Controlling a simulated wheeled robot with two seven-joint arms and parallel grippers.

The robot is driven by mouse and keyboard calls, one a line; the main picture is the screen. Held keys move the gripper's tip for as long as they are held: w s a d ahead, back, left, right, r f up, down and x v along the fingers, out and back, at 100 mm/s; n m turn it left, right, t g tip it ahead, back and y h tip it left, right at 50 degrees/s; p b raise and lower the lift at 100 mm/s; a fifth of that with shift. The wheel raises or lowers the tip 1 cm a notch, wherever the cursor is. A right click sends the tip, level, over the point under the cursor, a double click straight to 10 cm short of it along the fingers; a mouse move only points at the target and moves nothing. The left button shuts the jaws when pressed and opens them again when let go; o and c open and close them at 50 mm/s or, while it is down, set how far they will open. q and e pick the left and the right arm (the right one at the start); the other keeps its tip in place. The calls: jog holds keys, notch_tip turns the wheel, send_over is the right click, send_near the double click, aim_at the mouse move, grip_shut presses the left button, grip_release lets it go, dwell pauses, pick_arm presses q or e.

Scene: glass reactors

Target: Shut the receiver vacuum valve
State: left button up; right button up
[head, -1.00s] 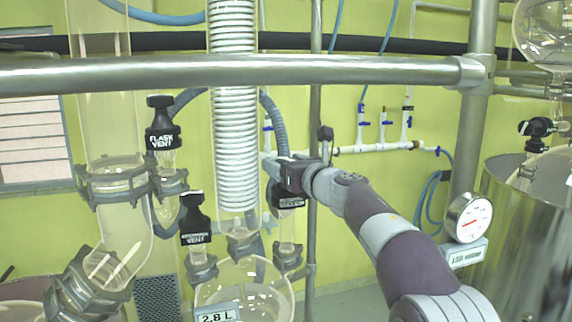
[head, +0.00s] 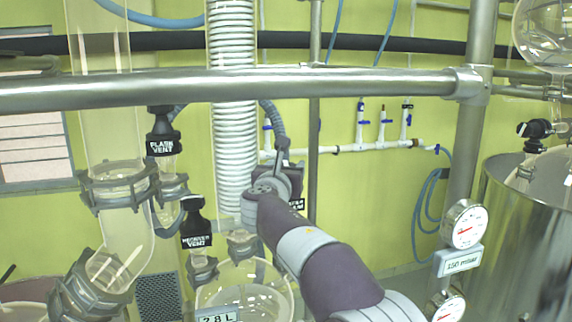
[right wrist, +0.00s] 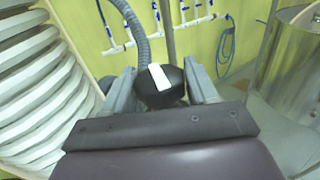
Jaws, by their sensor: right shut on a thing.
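The receiver vacuum valve is a black knob with a white bar on top (right wrist: 162,82), seen between the fingers in the right wrist view. The white bar stands nearly upright in that picture, slightly tilted. My right gripper (right wrist: 158,88) is shut on this knob, with one grey finger on each side. In the head view my right gripper (head: 284,178) is at the valve, right of the white coiled condenser. My wrist hides most of the knob there, and only part of its black label (head: 297,204) shows. My left gripper is not in view.
The flask vent valve (head: 162,140) and the receiver vent valve (head: 196,228) stand to the left. A steel rail (head: 380,82) crosses in front. The glass receiver (head: 262,278) is below. A pressure gauge (head: 465,225) and a steel vessel (head: 520,240) are at right.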

jog(key=o, duration=0.7)
jog(key=shift+o, duration=0.2)
